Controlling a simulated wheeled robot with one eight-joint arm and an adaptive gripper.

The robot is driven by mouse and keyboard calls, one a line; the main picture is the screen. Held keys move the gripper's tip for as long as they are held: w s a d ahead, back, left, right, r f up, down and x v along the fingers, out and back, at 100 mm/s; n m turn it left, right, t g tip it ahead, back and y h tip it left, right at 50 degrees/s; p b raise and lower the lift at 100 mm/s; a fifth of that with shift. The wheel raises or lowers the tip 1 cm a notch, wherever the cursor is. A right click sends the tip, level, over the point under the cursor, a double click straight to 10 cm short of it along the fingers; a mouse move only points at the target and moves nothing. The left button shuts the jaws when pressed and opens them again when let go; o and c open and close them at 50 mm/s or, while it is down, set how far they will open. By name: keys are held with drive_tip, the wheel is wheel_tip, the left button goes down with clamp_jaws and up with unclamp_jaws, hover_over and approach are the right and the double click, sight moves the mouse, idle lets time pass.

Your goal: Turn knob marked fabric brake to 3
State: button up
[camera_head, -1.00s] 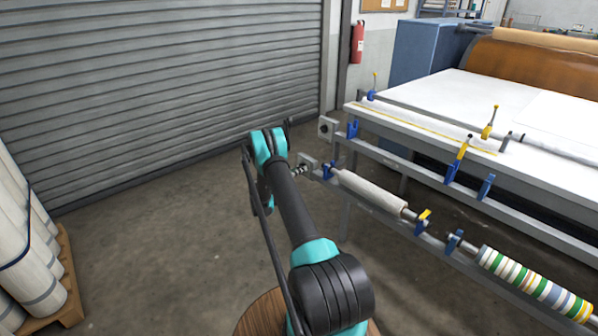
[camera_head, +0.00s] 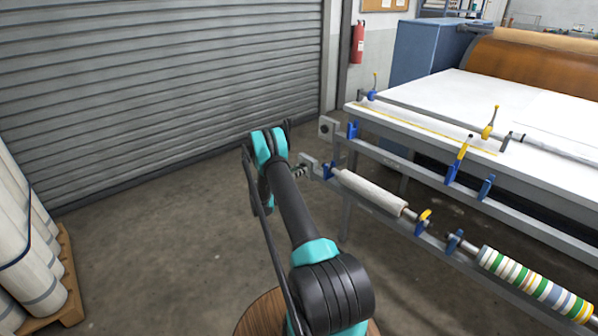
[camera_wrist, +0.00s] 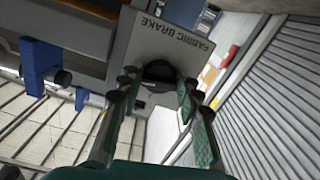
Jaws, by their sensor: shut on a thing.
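The fabric brake plate (camera_wrist: 172,38) is a grey panel with "FABRIC BRAKE" lettered on it, tilted in the wrist view. The dark round knob (camera_wrist: 158,76) sits on it below the lettering. My gripper (camera_wrist: 157,90) has one finger on each side of the knob and is shut on it. The fingers hide part of the knob, and I cannot read a pointer or numbers. In the head view the plate (camera_head: 309,164) is at the left end of the lower rail, with my gripper in front of it.
A second plate with a dark knob (camera_head: 326,128) is on the upper rail. Blue brackets (camera_wrist: 40,68) and a pale roller (camera_head: 370,190) lie along the lower rail. The white table (camera_head: 450,95) is to the right. The floor before the shutter (camera_head: 160,80) is clear.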

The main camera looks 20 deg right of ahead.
drive_tip(key=o, duration=1.2)
drive_tip(key=v, duration=1.2)
drive_tip(key=shift+r, duration=0.15)
